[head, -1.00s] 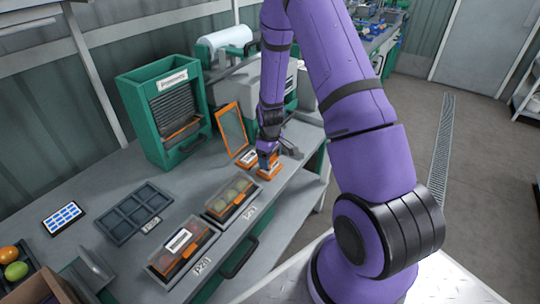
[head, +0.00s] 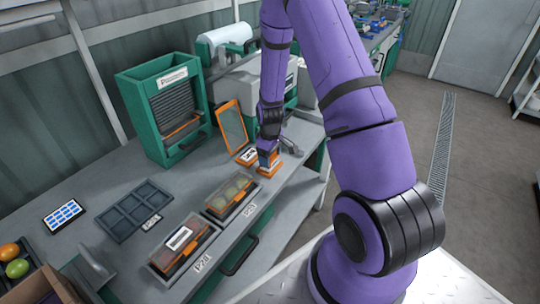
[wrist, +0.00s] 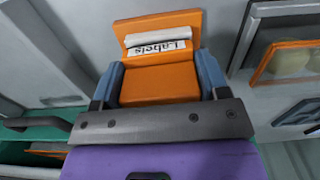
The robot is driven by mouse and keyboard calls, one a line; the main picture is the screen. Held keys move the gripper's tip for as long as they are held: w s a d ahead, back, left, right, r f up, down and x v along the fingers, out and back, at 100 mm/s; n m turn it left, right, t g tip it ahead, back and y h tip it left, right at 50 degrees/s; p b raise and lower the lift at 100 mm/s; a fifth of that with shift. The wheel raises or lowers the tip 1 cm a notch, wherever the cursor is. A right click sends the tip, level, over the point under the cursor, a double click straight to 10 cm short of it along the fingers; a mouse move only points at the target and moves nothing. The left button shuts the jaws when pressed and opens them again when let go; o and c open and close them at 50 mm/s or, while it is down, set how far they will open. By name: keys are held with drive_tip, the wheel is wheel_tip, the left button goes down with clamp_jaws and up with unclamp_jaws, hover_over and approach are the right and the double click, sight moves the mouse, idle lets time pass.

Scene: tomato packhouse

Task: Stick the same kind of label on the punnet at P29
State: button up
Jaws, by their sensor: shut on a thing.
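My gripper (wrist: 160,86) is shut on the orange label holder (wrist: 160,88), one finger on each side. The holder has a white plate reading "Labels" and a pale strip above it. In the head view the holder (head: 269,170) is at the bench's right end, below my gripper. A punnet of greenish fruit (head: 231,195) stands nearer, with no label seen on it; part of it shows in the wrist view (wrist: 284,62). A closed punnet with a white label on its lid (head: 180,238) stands closer still. Each has a place tag in front, too small to read surely.
An orange-framed panel (head: 231,127) stands upright behind the holder. A green cabinet (head: 160,115) stands at the back. An empty dark compartment tray (head: 134,210) and a blue-and-white card (head: 63,215) lie on the left. Bench space between the tray and the cabinet is free.

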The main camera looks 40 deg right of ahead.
drive_tip(key=shift+f, duration=0.4)
idle(1.2)
drive_tip(key=shift+r, duration=3.5)
